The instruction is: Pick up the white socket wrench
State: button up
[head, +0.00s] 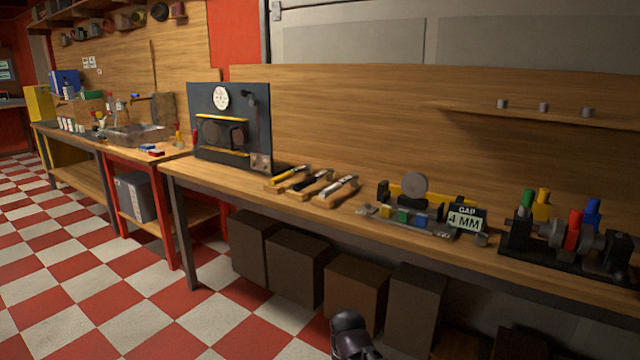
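Three slim hand tools lie side by side on wooden blocks on the long workbench in the head view. The right one has a whitish handle and looks like the white socket wrench (343,185); it is small, so its exact shape is unclear. A yellow-handled tool (288,175) and a dark-and-white tool (316,182) lie to its left. A dark end part of my arm (350,335) shows at the bottom edge, low in front of the bench and well apart from the tools. No fingertips can be made out on it.
A dark panel with a dial (255,105) stands left of the tools. A fixture with a "GAP 4 MM" sign (466,219) and a rotor assembly (570,238) stand to the right. Brown boxes (355,285) fill the space under the bench (225,182). The checkered floor at left is clear.

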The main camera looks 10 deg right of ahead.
aim_at(353, 177)
jog(key=u, duration=0.05)
jog(key=i, duration=1.1)
jog(key=z, duration=0.3)
